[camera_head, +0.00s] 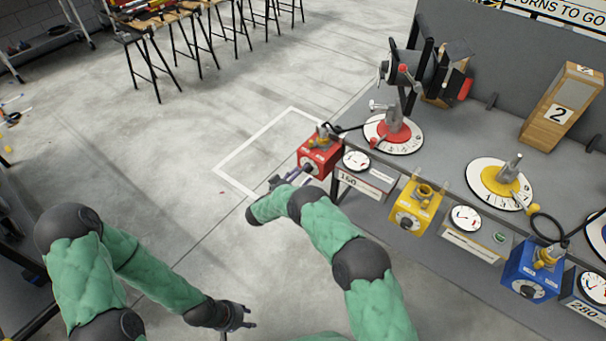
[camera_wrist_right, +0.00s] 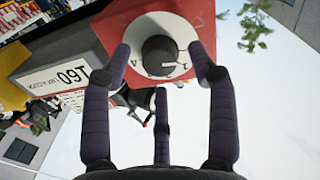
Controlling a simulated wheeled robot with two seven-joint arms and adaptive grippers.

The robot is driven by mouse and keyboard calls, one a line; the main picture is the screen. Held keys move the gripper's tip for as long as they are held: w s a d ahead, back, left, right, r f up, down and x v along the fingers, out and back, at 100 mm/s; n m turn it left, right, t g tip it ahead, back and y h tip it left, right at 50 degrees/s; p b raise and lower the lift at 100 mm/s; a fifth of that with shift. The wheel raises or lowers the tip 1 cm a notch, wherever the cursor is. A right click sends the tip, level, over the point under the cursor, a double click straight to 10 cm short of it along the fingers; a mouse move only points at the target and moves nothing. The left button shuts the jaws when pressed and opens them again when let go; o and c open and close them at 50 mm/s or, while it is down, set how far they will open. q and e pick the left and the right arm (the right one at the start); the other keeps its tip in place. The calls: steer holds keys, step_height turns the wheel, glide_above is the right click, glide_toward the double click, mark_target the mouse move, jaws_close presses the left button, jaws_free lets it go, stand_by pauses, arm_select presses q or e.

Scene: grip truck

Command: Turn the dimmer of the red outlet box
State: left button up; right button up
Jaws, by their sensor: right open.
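The red outlet box (camera_head: 320,155) sits at the left end of the bench front in the head view. In the right wrist view the red box (camera_wrist_right: 196,16) shows its white dial plate with a dark round dimmer knob (camera_wrist_right: 159,56). My right gripper (camera_wrist_right: 163,68) is open, its fingers spread around the knob, with one fingertip on either side and a third below. I cannot tell if they touch it. In the head view my right gripper (camera_head: 292,178) is just below and left of the red box. My left gripper (camera_head: 240,318) hangs low, away from the bench; its finger state is unclear.
A gauge labelled 160 (camera_head: 366,180) is right of the red box. A yellow outlet box (camera_head: 414,205) and a blue outlet box (camera_head: 533,270) stand further right along the bench. Clamps on round dials stand behind.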

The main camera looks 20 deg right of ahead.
steer(key=shift+w+d, duration=0.3)
steer(key=shift+d, duration=0.2)
steer(key=c, duration=1.1)
steer(key=shift+c, duration=0.2)
